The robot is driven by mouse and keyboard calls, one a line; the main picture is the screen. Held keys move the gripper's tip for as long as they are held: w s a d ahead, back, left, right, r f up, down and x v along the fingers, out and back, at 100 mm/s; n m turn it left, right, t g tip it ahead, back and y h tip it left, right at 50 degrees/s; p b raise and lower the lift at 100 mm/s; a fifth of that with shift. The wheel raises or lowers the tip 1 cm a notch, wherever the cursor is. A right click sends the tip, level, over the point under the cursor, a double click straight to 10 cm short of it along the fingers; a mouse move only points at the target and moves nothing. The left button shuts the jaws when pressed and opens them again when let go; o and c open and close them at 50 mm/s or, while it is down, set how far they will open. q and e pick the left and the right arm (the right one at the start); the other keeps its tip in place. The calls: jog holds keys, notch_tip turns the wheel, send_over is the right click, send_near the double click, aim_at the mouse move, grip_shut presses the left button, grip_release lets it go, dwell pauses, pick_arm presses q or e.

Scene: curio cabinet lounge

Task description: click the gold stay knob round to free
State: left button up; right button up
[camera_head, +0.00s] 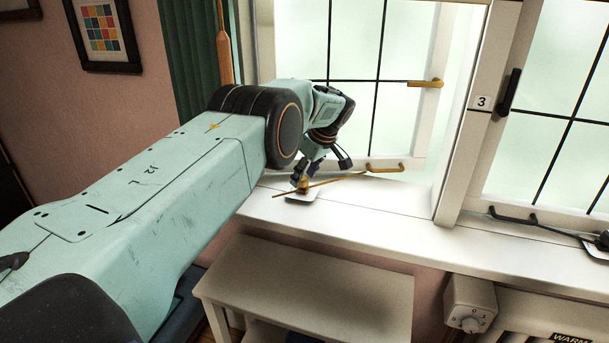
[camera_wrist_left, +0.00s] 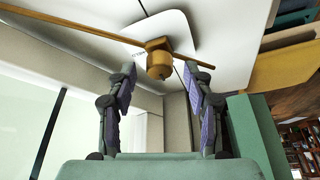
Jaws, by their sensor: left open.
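The gold stay knob (camera_head: 303,185) sits on a small white plate (camera_head: 297,197) on the window sill. A thin gold stay bar (camera_head: 345,177) passes at the knob and reaches to the open window's lower frame. My left gripper (camera_head: 318,170) is just above the knob, pointing down. In the left wrist view the knob (camera_wrist_left: 158,62) shows between the two open fingertips, with a gap on both sides. My right gripper is not in view.
A gold handle (camera_head: 425,84) is on the open window. Right of the post marked 3 (camera_head: 482,102), another window has a black handle (camera_head: 509,92) and black stay (camera_head: 513,216). A white bench (camera_head: 310,275) stands below the sill; a dial box (camera_head: 469,304) is at right.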

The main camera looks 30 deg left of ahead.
pick_arm(q)
jog(key=v, duration=1.1)
jog(key=shift+r, duration=0.25)
jog(key=shift+d, duration=0.15)
jog(key=shift+f, duration=0.1)
